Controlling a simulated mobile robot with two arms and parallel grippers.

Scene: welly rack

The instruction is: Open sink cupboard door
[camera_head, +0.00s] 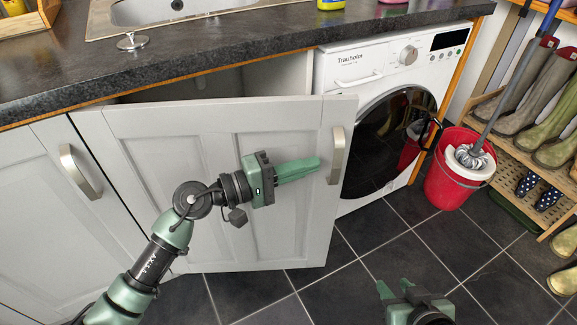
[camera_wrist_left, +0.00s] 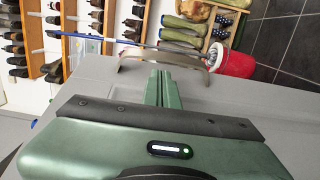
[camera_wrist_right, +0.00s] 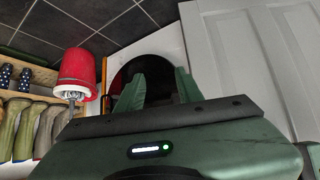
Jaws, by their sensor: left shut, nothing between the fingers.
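The sink cupboard door (camera_head: 225,220) is pale grey and panelled. It stands ajar, its right side swung out from the cabinet, with the cupboard inside (camera_head: 215,82) showing above its top edge. Its metal bar handle (camera_head: 337,155) is near the right edge; it also shows in the left wrist view (camera_wrist_left: 135,58). My left gripper (camera_head: 318,162) is shut and empty in front of the door, its fingertips pointing right, close to the handle. Whether they touch it I cannot tell. My right gripper (camera_head: 393,286) is low over the floor; the right wrist view shows its fingers apart (camera_wrist_right: 158,76).
A white washing machine (camera_head: 340,75) stands right of the cupboard. A red mop bucket (camera_head: 450,185) and a wooden boot rack (camera_head: 525,180) are further right. A second cupboard door (camera_head: 50,220) is shut at left. Dark tiled floor (camera_head: 370,240) lies clear in front.

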